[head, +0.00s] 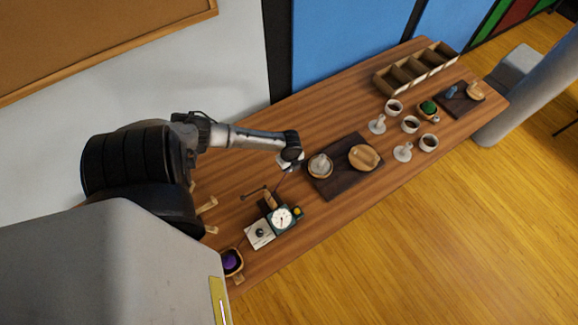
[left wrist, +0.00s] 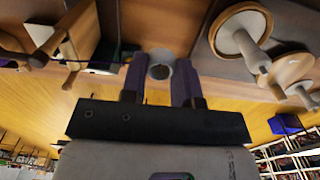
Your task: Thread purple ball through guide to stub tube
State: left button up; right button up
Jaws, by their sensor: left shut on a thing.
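The purple ball (head: 230,261) sits in a wooden bowl (head: 239,266) at the near left end of the table. My left gripper (head: 290,163) is above the table, between the dial device and the dark board. In the left wrist view its fingers are shut on a small grey round piece (left wrist: 160,65). A thin purple strand (left wrist: 75,63) runs left from near the fingers. A thin rod (head: 254,192), perhaps the guide, stands by the dial device. I cannot tell which thing is the stub tube; a pale upright piece (head: 320,164) stands on the dark board. My right gripper is not seen.
The dial device (head: 283,218) and a pale block with a dark knob (head: 260,234) stand beyond the bowl. A wooden dish (head: 365,157) lies on the dark board (head: 336,183). Cups (head: 410,124) and a compartment tray (head: 416,68) are farther right.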

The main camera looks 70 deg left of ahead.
pick_arm(q)
jog(key=w+a+b, duration=0.1)
jog(key=w+b, duration=0.3)
jog(key=w, duration=0.1)
jog(key=w+a+b, duration=0.1)
jog(key=w+b, duration=0.4)
jog(key=w+a+b, duration=0.1)
jog(key=w+b, duration=0.3)
jog(key=w, duration=0.1)
jog(key=shift+w+f+b, duration=0.25)
jog(key=shift+b, duration=0.05)
jog(key=shift+f, duration=1.05)
dwell(0.3)
jog(key=o, duration=1)
jog(key=shift+c, duration=0.2)
